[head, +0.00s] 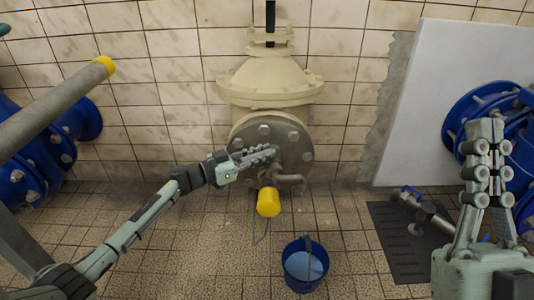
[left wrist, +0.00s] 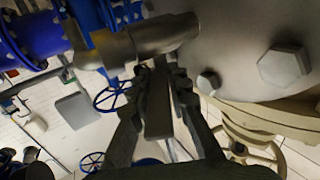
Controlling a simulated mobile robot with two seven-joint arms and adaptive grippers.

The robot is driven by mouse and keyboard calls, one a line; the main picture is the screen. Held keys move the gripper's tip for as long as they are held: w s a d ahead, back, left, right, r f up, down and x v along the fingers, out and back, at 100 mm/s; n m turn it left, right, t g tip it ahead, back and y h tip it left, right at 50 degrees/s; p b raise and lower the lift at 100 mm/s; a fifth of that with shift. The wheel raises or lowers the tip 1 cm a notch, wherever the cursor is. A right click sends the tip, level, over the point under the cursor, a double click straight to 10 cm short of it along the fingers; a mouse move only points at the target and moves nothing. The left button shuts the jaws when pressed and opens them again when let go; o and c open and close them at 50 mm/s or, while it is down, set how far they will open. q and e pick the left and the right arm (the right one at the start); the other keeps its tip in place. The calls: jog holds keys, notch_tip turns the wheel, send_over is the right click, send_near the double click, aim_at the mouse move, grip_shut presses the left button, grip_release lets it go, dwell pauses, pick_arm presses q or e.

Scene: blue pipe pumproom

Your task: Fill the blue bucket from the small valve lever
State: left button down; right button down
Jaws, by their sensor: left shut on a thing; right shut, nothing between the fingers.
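The blue bucket (head: 290,277) stands upright on the tiled floor below and slightly right of the yellow-ended spout (head: 268,202). A pale blue surface shows inside it; I cannot tell whether this is water. The small valve sits on the front of the grey flange, above the spout. My left gripper (head: 272,153) is at this valve. In the left wrist view my left gripper (left wrist: 160,75) is shut on the dark valve lever (left wrist: 157,112), a flat bar between the fingers. My right gripper (head: 488,128) is shut and empty at the right, pointing up.
The large cream valve (head: 268,80) stands against the tiled wall. A grey pipe with a yellow end (head: 60,105) crosses the upper left. Blue pipes (head: 480,120) flank both sides. A dark mat (head: 398,250) lies right of the bucket. The floor left of the bucket is clear.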

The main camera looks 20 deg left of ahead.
pick_arm(q)
jog(key=c, duration=1.4)
grip_release()
jog(key=shift+c, duration=0.2)
jog(key=shift+a, duration=0.1)
jog(key=v, duration=1.2)
jog(key=shift+c, duration=0.3)
